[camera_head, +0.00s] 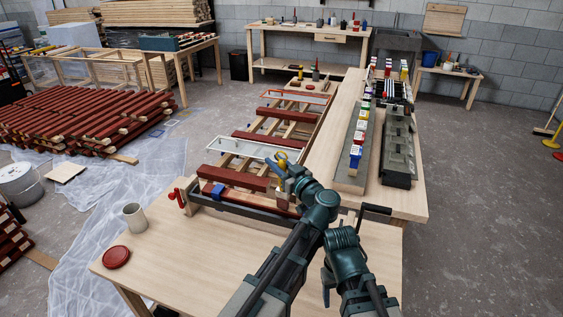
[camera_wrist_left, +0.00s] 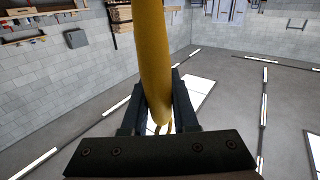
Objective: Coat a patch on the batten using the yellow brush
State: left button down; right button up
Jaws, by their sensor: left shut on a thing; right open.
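My left gripper (camera_head: 287,172) is shut on the yellow brush (camera_head: 282,158), whose handle sticks up above the fingers. The yellow handle (camera_wrist_left: 153,60) fills the middle of the left wrist view, between the dark fingers. A pale brush head (camera_head: 282,194) hangs below the gripper over the dark red batten (camera_head: 252,199). I cannot tell whether the bristles touch it. The batten lies in a dark holder with a blue clamp (camera_head: 217,192) near its left end; my left arm hides its right part. My right gripper (camera_head: 328,288) hangs low beside my right arm, open and partly hidden.
A red lid (camera_head: 116,257) and a pale cup (camera_head: 134,216) stand on the near table's left side. A rack with red battens (camera_head: 234,177) lies behind the holder. Several coloured paint containers (camera_head: 356,155) line the right bench.

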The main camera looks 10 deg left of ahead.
pick_arm(q)
jog(key=shift+w+a, duration=0.35)
jog(key=shift+a, duration=0.15)
pick_arm(e)
jog(key=shift+s+d, duration=0.1)
jog(key=shift+s, duration=0.15)
pick_arm(q)
jog(key=shift+w+a+f, duration=0.1)
jog(key=shift+w+a, duration=0.1)
jog(key=shift+a, duration=0.65)
jog(key=shift+w+a, duration=0.15)
jog(key=shift+a, duration=0.65)
pick_arm(e)
jog(key=shift+s+f, duration=0.1)
jog(key=shift+s, duration=0.05)
pick_arm(q)
jog(key=shift+a, duration=0.15)
jog(key=shift+w+a, duration=0.15)
jog(key=shift+a, duration=0.6)
jog(key=shift+w+a, duration=0.1)
jog(key=shift+a, duration=0.75)
